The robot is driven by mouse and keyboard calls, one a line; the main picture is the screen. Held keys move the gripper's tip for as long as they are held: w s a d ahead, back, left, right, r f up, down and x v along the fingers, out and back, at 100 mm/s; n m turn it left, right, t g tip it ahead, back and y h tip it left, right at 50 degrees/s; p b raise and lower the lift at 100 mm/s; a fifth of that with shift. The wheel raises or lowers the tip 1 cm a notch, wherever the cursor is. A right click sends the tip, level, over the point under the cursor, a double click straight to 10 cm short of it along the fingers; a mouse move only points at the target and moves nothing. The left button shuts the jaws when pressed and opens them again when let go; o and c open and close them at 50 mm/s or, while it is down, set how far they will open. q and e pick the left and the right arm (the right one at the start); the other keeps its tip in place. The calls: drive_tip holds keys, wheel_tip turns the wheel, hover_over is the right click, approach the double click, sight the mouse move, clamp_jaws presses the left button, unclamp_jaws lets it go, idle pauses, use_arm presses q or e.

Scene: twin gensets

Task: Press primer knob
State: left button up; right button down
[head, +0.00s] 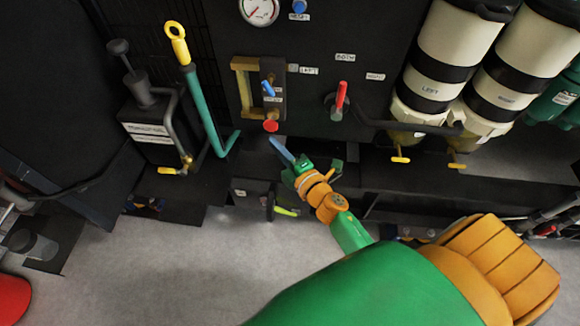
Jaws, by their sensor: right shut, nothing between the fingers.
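A small red knob (270,126) sticks out below a brass fitting on the dark panel, near the middle of the view. A black plunger-type knob (118,46) stands on top of a labelled black box at the left. The labels are too small to read surely, so I cannot tell which of them is the primer knob. My right gripper (275,143) reaches in from the lower right. Its blue fingers are shut and empty, with the tips just below and right of the red knob, seemingly apart from it. My left gripper is not in view.
A red-handled selector lever (341,95) is right of the brass frame (242,85). A teal lever with a yellow ring (177,42) stands left. White filter canisters (457,35) with yellow drain taps (400,159) hang at the right. Grey floor (170,260) is open below.

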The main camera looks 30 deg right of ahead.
drive_tip(key=s+d, duration=0.1)
drive_tip(key=s, duration=0.5)
drive_tip(key=shift+s+d, duration=0.15)
drive_tip(key=shift+d, duration=0.2)
idle(0.8)
